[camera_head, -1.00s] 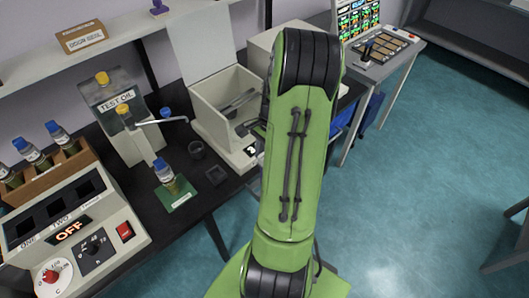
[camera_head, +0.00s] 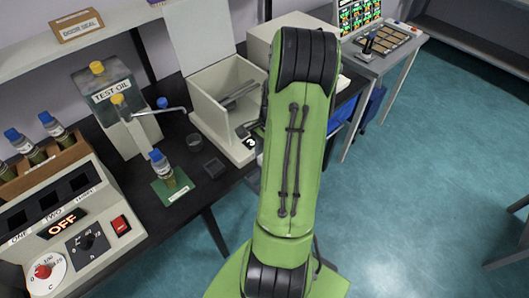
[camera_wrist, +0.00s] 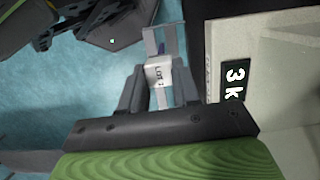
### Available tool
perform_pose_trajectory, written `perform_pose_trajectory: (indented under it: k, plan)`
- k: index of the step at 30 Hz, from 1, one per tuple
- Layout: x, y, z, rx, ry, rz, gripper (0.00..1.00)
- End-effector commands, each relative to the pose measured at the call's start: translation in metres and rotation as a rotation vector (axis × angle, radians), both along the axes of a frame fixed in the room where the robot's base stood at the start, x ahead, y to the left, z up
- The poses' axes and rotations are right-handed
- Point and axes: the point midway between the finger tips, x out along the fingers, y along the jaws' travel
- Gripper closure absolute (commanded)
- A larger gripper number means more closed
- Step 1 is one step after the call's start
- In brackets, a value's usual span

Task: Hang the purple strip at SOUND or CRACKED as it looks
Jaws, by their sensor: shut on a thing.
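The held thing is above the floor beside a pale machine. In the head view, my arm hides the gripper. No place marked SOUND or CRACKED can be read.
A pale open-lidded box machine (camera_head: 222,98) stands on the black bench; its dark label (camera_wrist: 234,82) is close right of my gripper. A TEST OIL can (camera_head: 112,105), a blue-capped bottle (camera_head: 168,172) and a control box reading OFF (camera_head: 66,224) stand left.

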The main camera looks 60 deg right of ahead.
Motion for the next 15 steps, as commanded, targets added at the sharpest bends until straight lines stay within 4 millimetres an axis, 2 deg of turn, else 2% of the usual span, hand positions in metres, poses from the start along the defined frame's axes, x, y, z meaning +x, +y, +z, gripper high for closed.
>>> perform_pose_trajectory:
  k: [15]
  plan:
    - [0.0,0.0,-0.028,0.0,0.0,0.001,0.99]
